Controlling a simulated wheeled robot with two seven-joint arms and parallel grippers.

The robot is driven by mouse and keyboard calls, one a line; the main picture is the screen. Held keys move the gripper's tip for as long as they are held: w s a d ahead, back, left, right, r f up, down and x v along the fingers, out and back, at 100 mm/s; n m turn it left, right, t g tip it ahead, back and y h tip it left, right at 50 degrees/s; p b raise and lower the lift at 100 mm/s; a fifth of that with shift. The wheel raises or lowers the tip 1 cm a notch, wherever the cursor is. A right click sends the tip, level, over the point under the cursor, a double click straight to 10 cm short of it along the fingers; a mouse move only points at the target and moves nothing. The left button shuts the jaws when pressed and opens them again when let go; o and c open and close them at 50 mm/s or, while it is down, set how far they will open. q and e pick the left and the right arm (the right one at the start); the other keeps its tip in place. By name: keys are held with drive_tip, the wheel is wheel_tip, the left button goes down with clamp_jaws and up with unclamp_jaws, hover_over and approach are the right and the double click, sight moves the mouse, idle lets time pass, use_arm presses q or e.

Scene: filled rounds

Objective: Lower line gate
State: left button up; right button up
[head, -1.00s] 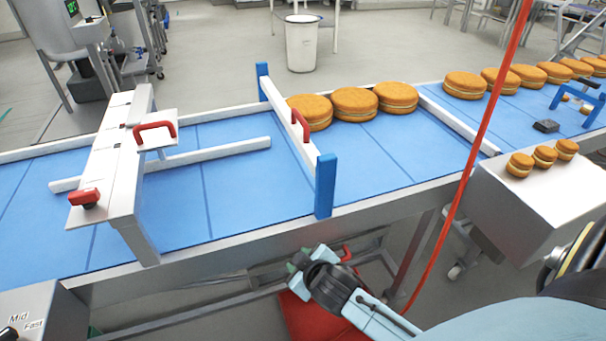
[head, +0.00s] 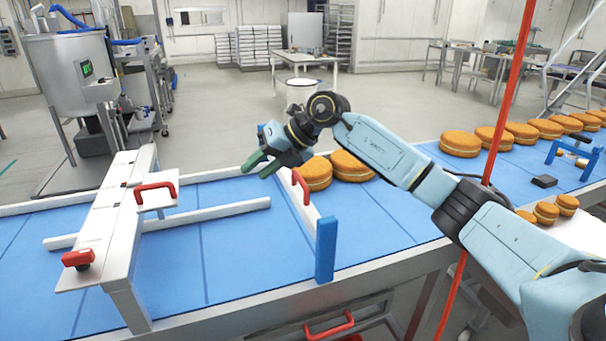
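The line gate (head: 312,212) is a white bar with a red handle (head: 300,187), set across the blue belt between two blue posts. The near post (head: 326,250) is clear in view; the far post is mostly hidden behind my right gripper. Whether the bar touches the belt I cannot tell. My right gripper (head: 258,168) is raised above the belt, up and left of the red handle in the picture, apart from it. Its dark green fingers are spread with nothing between them. My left gripper is not in view.
Filled rounds (head: 318,174) stand on the belt right of the gate, partly behind my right arm; several more (head: 460,144) follow farther right. A white frame (head: 118,215) with red handles spans the belt at left.

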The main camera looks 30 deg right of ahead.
sight(301, 178)
drive_tip(key=s+d+r+m+g+h, duration=0.1)
drive_tip(key=d+r+h, duration=0.15)
drive_tip(key=d, duration=0.45)
drive_tip(key=s+d+r+m+h, duration=0.1)
drive_tip(key=d+r+h, duration=0.1)
drive_tip(key=d+h, duration=0.35)
drive_tip(key=w+f, duration=0.1)
drive_tip(key=f, duration=0.3)
drive_tip(key=w+f+y, duration=0.1)
drive_tip(key=w+f, duration=0.1)
drive_tip(key=f, duration=0.2)
drive_tip(key=w+f+y, duration=0.1)
drive_tip(key=w+f, duration=0.1)
drive_tip(key=f, duration=0.1)
drive_tip(key=shift+w+d+f+p, duration=0.2)
drive_tip(key=shift+d+f+p, duration=0.1)
drive_tip(key=shift+f+p, duration=0.1)
clamp_jaws()
